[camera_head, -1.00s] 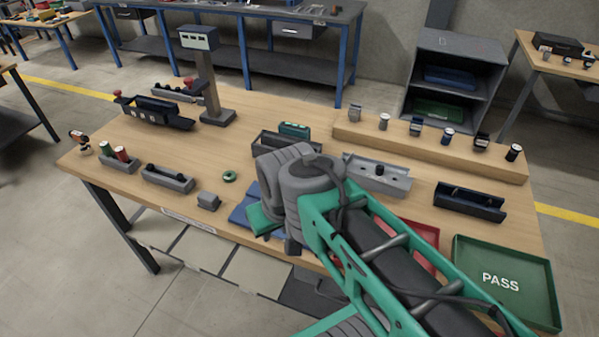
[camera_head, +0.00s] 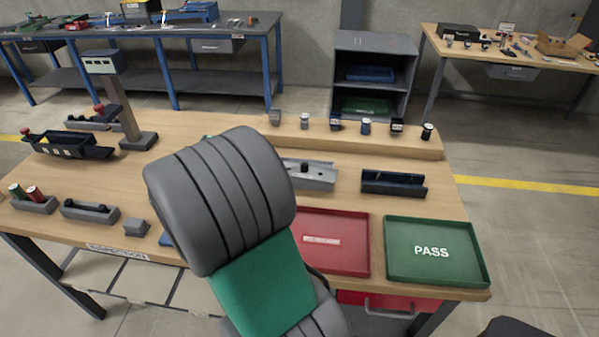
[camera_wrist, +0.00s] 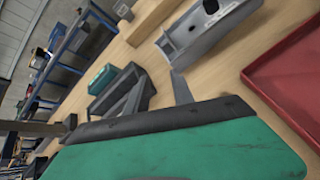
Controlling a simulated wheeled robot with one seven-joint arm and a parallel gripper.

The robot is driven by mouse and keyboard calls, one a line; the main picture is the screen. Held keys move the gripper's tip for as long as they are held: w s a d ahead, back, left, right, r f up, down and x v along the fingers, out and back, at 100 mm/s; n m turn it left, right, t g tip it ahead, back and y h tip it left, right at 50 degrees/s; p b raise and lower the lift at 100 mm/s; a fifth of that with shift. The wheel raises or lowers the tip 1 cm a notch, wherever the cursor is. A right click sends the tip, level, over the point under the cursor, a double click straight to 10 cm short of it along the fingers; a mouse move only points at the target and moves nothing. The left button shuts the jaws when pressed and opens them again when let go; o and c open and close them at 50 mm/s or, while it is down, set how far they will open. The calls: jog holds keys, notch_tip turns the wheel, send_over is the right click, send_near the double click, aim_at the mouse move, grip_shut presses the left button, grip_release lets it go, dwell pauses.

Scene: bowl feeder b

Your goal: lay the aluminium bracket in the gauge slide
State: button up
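A light grey metal channel (camera_head: 310,174) with a small dark knob lies right of my arm in the head view. It also shows at the top of the wrist view (camera_wrist: 207,32), with holes in its face. A dark navy channel (camera_head: 393,184) lies to its right. I cannot tell for sure which part is the aluminium bracket and which the gauge slide. My gripper (camera_wrist: 160,84) shows two grey fingers standing apart with nothing seen between them, above the bench and short of the grey channel. In the head view my own arm hides the fingers.
A red tray (camera_head: 333,266) and a green PASS tray (camera_head: 438,276) lie at the bench's front right. A raised wooden ledge (camera_head: 350,144) with several small parts runs along the back. A dark open holder (camera_wrist: 122,88) and a teal block (camera_wrist: 102,77) show in the wrist view.

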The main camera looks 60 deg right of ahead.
jog(key=d+f+n, duration=0.1)
jog(key=d, duration=0.3)
jog(key=d+f+n+h, duration=0.1)
jog(key=d+n, duration=0.1)
jog(key=d, duration=0.2)
jog(key=d+f+n+h+p, duration=0.1)
jog(key=d+n, duration=0.1)
jog(key=d, duration=0.2)
jog(key=shift+s+d+f, duration=0.1)
jog(key=shift+d+f, duration=0.15)
jog(key=shift+f, duration=0.05)
jog(key=shift+c, duration=0.3)
grip_shut()
dwell(0.4)
